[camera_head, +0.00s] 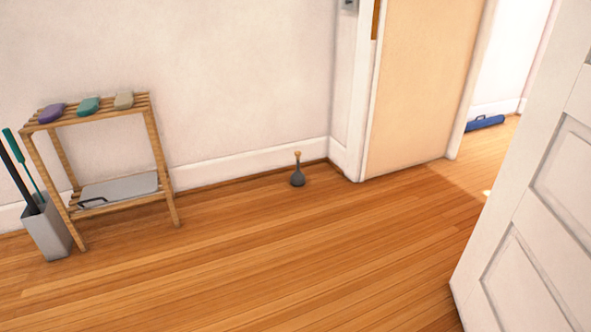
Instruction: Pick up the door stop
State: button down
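The door stop (297,177) appears to be the small upright thing on the wooden floor, near the wall's baseboard and left of the door frame. It has a dark grey rounded base, a thin neck and a tan knob on top. Nothing touches it or covers it in the camera_head view. My gripper is not in view.
A slatted wooden rack (163,180) holds purple, teal and beige items on top and a grey tray (120,188) below. A grey bin (47,232) stands left. A white panelled door (530,220) fills the right. A blue roll (484,123) lies beyond. The floor's middle is clear.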

aim_at(297, 179)
jog(key=i+j, duration=0.2)
jog(key=i, duration=0.25)
jog(key=i+j+z, duration=0.1)
jog(key=i+j, duration=0.15)
jog(key=i, duration=0.2)
jog(key=i+j, duration=0.25)
jog(key=i, duration=0.2)
